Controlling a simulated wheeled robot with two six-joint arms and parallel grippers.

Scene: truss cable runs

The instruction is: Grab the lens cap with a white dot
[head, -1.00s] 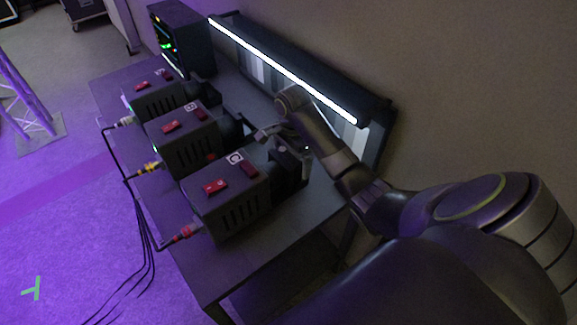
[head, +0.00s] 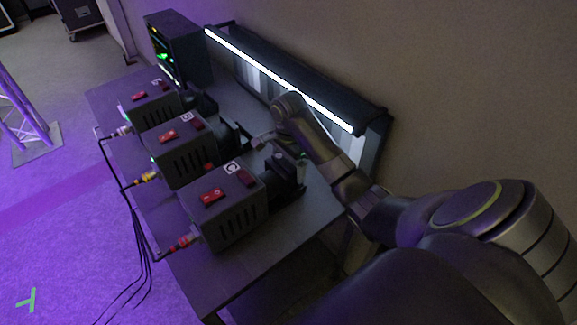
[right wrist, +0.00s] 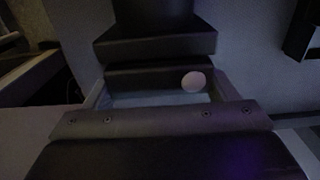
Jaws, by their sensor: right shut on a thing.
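The lens cap with the white dot (right wrist: 150,77) is a dark block in the right wrist view. Its dot shows toward its right end. My right gripper (right wrist: 160,95) is shut on this cap, with one finger at each side. A wider dark block (right wrist: 155,45), which looks like the lens front, lies just beyond it; I cannot tell whether the two touch. In the head view my right gripper (head: 264,140) is in front of the middle camera's lens (head: 228,136), and the cap cannot be made out there. My left gripper is not in view.
Three grey box cameras with red parts on top stand in a row on a dark table (head: 262,243), the nearest camera (head: 222,208) close to my right gripper. A lit light bar (head: 280,78) and a monitor (head: 177,48) stand behind. Cables (head: 140,240) hang off the left side.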

